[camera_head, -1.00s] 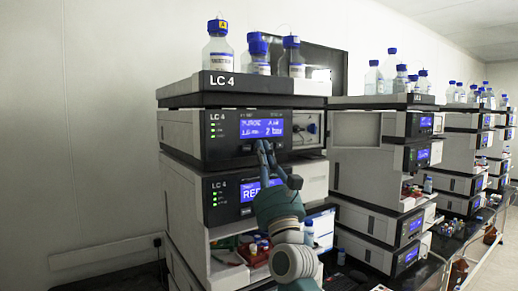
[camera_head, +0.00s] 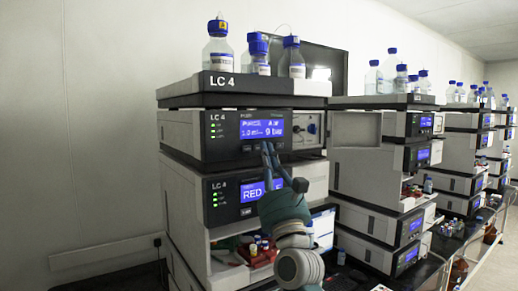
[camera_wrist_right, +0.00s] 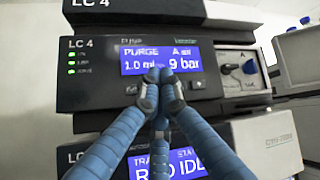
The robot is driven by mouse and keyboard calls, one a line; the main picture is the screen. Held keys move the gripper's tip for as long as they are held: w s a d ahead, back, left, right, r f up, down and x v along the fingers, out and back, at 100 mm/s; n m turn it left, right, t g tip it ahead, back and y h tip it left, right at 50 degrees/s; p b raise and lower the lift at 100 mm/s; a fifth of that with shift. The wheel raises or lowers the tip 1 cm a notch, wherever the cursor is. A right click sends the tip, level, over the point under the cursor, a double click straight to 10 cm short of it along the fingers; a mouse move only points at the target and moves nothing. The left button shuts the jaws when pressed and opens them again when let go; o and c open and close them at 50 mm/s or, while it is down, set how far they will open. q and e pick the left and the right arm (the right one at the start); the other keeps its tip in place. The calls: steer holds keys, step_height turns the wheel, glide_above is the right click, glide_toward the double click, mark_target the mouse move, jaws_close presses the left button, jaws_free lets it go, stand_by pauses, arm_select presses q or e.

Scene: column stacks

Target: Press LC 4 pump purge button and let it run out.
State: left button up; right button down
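The LC 4 pump (camera_head: 205,152) is the upper dark-fronted module of the nearest stack. Its lit blue display (camera_head: 262,125) also shows in the right wrist view (camera_wrist_right: 133,57), reading PURGE, about 1.0 ml and 9 bar. One small button (camera_wrist_right: 131,88) shows below the display at left and another (camera_wrist_right: 197,83) at right. My right gripper (camera_head: 268,147) is in front of the pump's lower front edge. In the wrist view its fingertips (camera_wrist_right: 160,76) are together, empty, overlapping the display's lower edge between those buttons. Whether they touch the panel I cannot tell. My left gripper is not in view.
A second LC 4 module (camera_head: 222,195) with a blue display sits below the pump. Blue-capped bottles (camera_head: 218,50) stand on the top tray (camera_head: 195,88). A knob (camera_wrist_right: 250,67) is right of the display. More stacks (camera_head: 385,150) stand to the right.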

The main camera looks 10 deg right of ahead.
steer(key=shift+s, duration=0.1)
steer(key=shift+s+d+p, duration=0.2)
steer(key=shift+s+d, duration=0.1)
steer(key=shift+s, duration=0.45)
steer(key=shift+s+d+p, duration=0.2)
steer(key=shift+s+d, duration=0.05)
steer(key=shift+s, duration=0.55)
steer(key=shift+s+d+p, duration=0.2)
steer(key=shift+s+d, duration=0.1)
steer(key=shift+s, duration=0.45)
